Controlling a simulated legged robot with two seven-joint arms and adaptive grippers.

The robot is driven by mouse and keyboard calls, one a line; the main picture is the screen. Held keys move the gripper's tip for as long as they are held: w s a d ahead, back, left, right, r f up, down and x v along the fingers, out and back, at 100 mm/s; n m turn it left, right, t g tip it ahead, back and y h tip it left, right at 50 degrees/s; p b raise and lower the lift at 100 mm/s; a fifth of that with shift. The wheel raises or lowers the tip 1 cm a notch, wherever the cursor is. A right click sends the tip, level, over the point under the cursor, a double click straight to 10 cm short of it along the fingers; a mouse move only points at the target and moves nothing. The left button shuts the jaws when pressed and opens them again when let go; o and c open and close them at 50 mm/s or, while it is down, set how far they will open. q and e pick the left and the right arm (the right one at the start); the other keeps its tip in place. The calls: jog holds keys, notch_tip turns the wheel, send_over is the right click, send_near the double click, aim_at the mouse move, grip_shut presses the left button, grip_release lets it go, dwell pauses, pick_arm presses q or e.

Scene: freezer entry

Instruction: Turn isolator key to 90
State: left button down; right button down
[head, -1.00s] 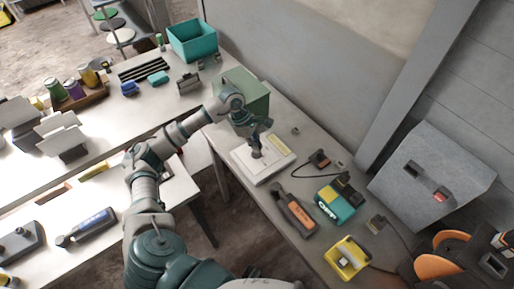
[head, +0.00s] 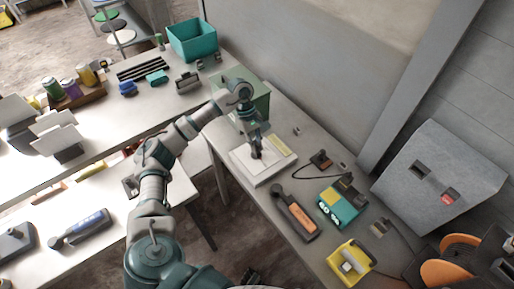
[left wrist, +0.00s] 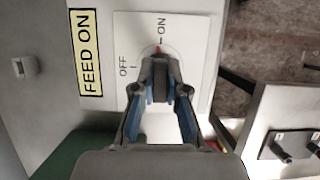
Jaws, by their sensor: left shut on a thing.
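The isolator is a white plate (head: 272,172) on the bench in the head view. In the left wrist view the plate (left wrist: 203,50) carries the words OFF on the left and ON at the top, each with a tick. A yellow FEED ON label (left wrist: 88,52) is beside them. My left gripper (head: 256,151) is over the plate. In the left wrist view my left gripper (left wrist: 160,85) is shut on the dark isolator key (left wrist: 160,68). A red mark by the key's top points close to the ON tick. The fingers hide part of the key. My right gripper is not discernible.
A green box (head: 258,98) stands just behind the plate. A dark handheld tool with an orange strip (head: 296,214), a teal device (head: 338,206) and a yellow device (head: 350,262) lie on the bench to the right. A grey wall box (head: 440,175) is farther right.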

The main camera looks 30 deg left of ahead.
aim_at(256, 142)
pick_arm(q)
jog(key=shift+f+m, duration=0.35)
jog(key=shift+m, duration=0.05)
jog(key=c, duration=1.1)
grip_release()
jog(key=shift+w+a+g, duration=0.1)
jog(key=shift+w+g, duration=0.05)
jog(key=shift+g, duration=0.15)
pick_arm(e)
jog(key=shift+w+a+r, duration=0.15)
jog(key=shift+w+r, duration=0.25)
jog(key=shift+w, duration=0.3)
pick_arm(q)
jog(key=shift+r, duration=0.1)
jog(key=o, duration=0.6)
jog(key=shift+r, duration=0.1)
jog(key=shift+r, duration=0.2)
pick_arm(e)
jog(key=shift+r, duration=0.15)
pick_arm(q)
jog(key=shift+r+p, duration=1.7)
jog(key=shift+r, duration=1.65)
pick_arm(e)
jog(key=r, duration=0.3)
jog(key=shift+w+r, duration=0.3)
jog(key=shift+w, duration=0.05)
